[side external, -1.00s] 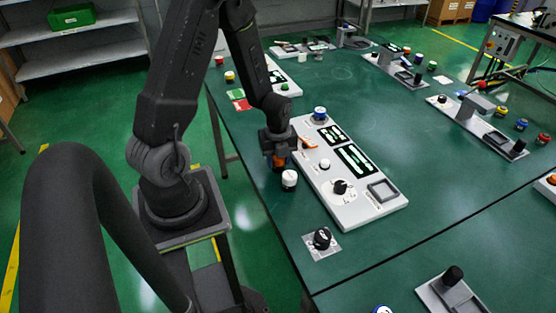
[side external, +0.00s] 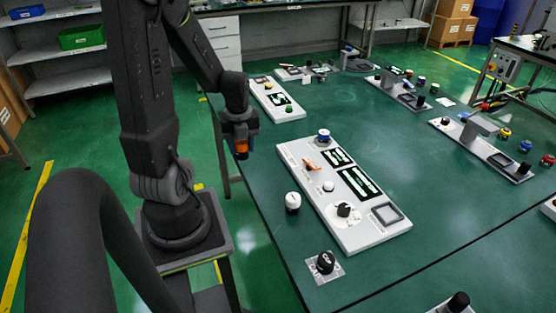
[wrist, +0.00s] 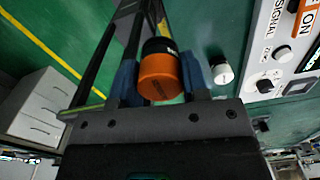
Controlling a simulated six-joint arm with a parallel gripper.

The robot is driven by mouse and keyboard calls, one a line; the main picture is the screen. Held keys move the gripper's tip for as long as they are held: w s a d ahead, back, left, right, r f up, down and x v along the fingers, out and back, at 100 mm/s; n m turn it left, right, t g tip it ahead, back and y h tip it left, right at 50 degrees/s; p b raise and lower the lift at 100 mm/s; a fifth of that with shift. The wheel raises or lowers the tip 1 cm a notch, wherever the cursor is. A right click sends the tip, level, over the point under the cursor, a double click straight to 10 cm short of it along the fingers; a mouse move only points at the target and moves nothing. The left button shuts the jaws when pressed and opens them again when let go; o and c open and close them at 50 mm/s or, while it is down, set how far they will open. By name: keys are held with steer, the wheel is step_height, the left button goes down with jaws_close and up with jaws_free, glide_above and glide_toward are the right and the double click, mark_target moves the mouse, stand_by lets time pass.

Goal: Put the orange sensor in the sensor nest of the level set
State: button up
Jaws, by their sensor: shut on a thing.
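My gripper (side external: 239,140) is shut on the orange sensor (side external: 241,152), above the floor just left of the table edge. In the wrist view, the sensor (wrist: 160,76) is a short orange cylinder with a black cap, between my blue-grey fingers. The right-hand panel (side external: 470,136) has a grey upright block and a dark square recess (side external: 501,161); a similar panel (side external: 398,92) stands behind it. I cannot read which one is the level set, nor make out its sensor nest.
The nearest panel (side external: 312,187) carries dark screens, knobs and a grey square frame (side external: 387,214). A white-capped knob (side external: 293,202) stands beside it, and a black knob (side external: 325,262) sits on a pale card in front. Several coloured knobs stand by the right panel. The table's middle is clear.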

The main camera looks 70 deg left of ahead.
steer(key=shift+s+a+r, duration=0.15)
steer(key=shift+w, duration=0.35)
steer(key=w+d+r, duration=0.1)
steer(key=w+d, duration=0.4)
steer(key=w, duration=0.6)
steer(key=w+d+r, duration=0.1)
steer(key=w+d, duration=0.4)
steer(key=w, duration=0.5)
steer(key=w+d+f, duration=0.2)
steer(key=d, duration=0.3)
steer(key=w+d+f, duration=0.2)
steer(key=w+d, duration=0.1)
steer(key=d, duration=0.3)
steer(key=w+d+f, duration=0.2)
steer(key=w+d, duration=0.1)
steer(key=d, duration=0.3)
steer(key=shift+w, duration=0.2)
steer(key=shift+w+d+f, duration=0.15)
steer(key=shift+d+f, duration=0.15)
steer(key=shift+d, duration=0.2)
steer(key=shift+f, duration=1.95)
steer(key=shift+f, duration=0.1)
